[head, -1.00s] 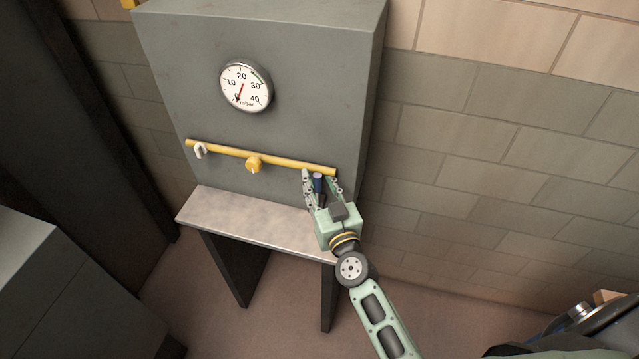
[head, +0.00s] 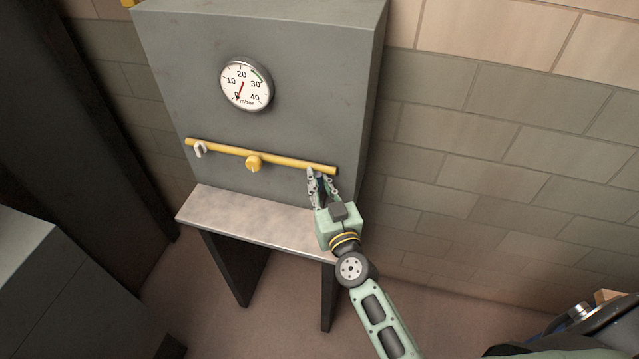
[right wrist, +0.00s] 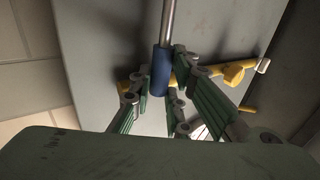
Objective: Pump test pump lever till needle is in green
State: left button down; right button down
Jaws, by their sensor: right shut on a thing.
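The round gauge (head: 246,84) is on the front of the grey cabinet, with marks from 0 to 40. Its red needle (head: 241,90) points down near 0. A short green band (head: 257,74) lies on the upper right of the dial, near 30. The pump lever shows in the right wrist view as a metal rod (right wrist: 167,22) with a blue grip (right wrist: 161,72). My right gripper (head: 321,178) is shut on the blue grip, at the right end of the yellow pipe. In the head view its fingers mostly hide the grip. My left gripper is not in view.
The yellow pipe (head: 285,162) runs across the grey cabinet (head: 310,80), with a yellow knob (head: 253,163) and a small white hook (head: 200,150). A bare grey shelf (head: 245,218) juts out below. A brick wall (head: 500,130) stands at the right.

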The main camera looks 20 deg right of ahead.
jog(key=shift+s+a+f+n+t+y+b, duration=0.35)
jog(key=shift+s+n+t+b, duration=0.45)
jog(key=shift+b, duration=1.65)
jog(key=shift+s+a+f+n+t+y+b, duration=0.2)
jog(key=shift+s+a+f+n+t+b, duration=0.4)
jog(key=shift+b, duration=1.8)
jog(key=shift+s+a+f+n+t+y+b, duration=0.25)
jog(key=shift+s+n+t+b, duration=0.7)
jog(key=shift+b, duration=1.5)
jog(key=shift+w+a, duration=0.15)
jog(key=shift+w, duration=0.15)
jog(key=c, duration=1.7)
grip_release()
jog(key=shift+r, duration=0.1)
jog(key=shift+o, duration=0.2)
jog(key=v, duration=1.2)
jog(key=shift+w+a, duration=0.1)
